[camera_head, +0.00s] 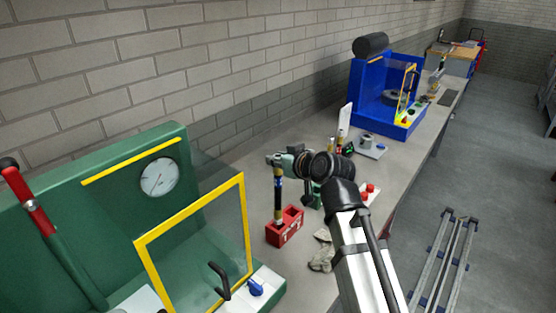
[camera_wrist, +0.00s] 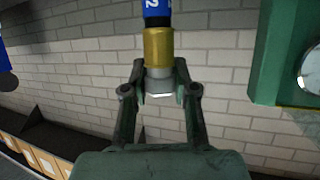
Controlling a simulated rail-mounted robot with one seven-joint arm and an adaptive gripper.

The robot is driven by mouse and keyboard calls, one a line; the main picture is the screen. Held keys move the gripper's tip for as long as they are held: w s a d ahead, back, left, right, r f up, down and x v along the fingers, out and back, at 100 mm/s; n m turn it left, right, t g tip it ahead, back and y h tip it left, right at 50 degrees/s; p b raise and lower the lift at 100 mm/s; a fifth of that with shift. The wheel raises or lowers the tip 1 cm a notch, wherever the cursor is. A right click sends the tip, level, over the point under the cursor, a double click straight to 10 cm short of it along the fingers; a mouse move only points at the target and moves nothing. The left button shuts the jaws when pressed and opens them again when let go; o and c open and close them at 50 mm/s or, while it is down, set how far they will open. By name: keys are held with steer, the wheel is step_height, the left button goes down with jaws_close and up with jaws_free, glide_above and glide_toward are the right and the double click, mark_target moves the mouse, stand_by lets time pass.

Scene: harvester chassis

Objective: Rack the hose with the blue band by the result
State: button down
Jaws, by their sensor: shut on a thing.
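My gripper (camera_head: 279,161) is shut on the top end fitting of a hose (camera_head: 278,193) and holds it upright. In the wrist view, my fingers (camera_wrist: 160,88) close on the hose's silver hex end. A brass collar (camera_wrist: 158,47) and a blue band (camera_wrist: 157,10) with a white mark, perhaps a 2, sit next to that end. The black hose's lower end is at the red box (camera_head: 289,233) on the bench; I cannot tell whether it is inside or in front. A green holder (camera_head: 317,196) is partly hidden behind my arm.
A green test machine (camera_head: 110,160) with a gauge (camera_head: 159,177) and a yellow-framed door (camera_head: 243,215) stands at left. Gloves (camera_head: 322,257) lie near my arm. Red knobs (camera_head: 369,189) and a blue machine (camera_head: 372,95) are farther right. More hose ends (camera_head: 341,142) stand by a white board (camera_head: 346,116).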

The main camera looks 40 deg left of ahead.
steer(key=shift+f, duration=0.15)
stand_by(0.4)
steer(key=shift+f+b, duration=2.85)
steer(key=shift+f, duration=0.65)
steer(key=c, duration=0.8)
jaws_free()
steer(key=shift+d, duration=0.1)
glide_toward(280, 182)
steer(key=shift+s+d+r, duration=0.2)
steer(key=shift+d+r, duration=0.15)
steer(key=shift+d, duration=0.05)
